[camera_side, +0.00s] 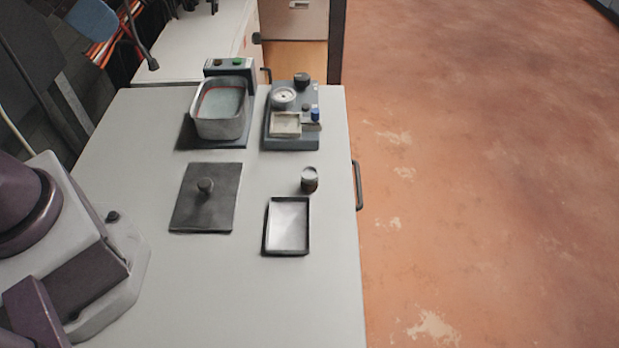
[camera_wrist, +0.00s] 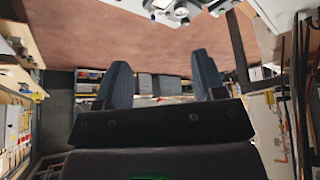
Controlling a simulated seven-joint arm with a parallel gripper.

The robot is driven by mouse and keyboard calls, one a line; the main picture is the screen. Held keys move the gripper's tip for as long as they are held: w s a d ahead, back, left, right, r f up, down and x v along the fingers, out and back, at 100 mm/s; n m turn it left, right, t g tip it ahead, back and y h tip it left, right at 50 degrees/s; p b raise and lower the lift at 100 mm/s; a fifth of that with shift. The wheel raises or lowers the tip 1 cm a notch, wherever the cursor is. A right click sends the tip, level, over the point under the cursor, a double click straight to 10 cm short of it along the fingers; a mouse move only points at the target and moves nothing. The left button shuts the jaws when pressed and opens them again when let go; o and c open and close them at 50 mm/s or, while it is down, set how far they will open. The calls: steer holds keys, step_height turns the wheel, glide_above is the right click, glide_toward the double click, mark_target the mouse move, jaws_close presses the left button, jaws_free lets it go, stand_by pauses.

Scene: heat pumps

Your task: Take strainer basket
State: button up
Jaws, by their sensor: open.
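A small grey cylinder (camera_side: 310,179) stands upright on the bench, just above the shallow tray; it may be the strainer basket, but it is too small to tell. My gripper (camera_wrist: 163,82) shows in the wrist view with its two dark fingers apart and nothing between them. It points out over the room, away from the bench top. The side view does not show my gripper.
The white bench (camera_side: 300,310) holds an open tank with liquid (camera_side: 222,127), a blue-grey unit with gauge and knobs (camera_side: 285,97), a dark knobbed lid (camera_side: 205,215) and a black-rimmed tray (camera_side: 289,228). The front of the bench is clear.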

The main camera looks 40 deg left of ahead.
steer(key=n+g, duration=0.6)
steer(key=n, duration=0.6)
glide_above(310, 172)
step_height(310, 172, down, 21)
step_height(310, 172, down, 13)
steer(key=shift+r, duration=0.2)
steer(key=c, duration=1)
steer(key=shift+r, duration=0.1)
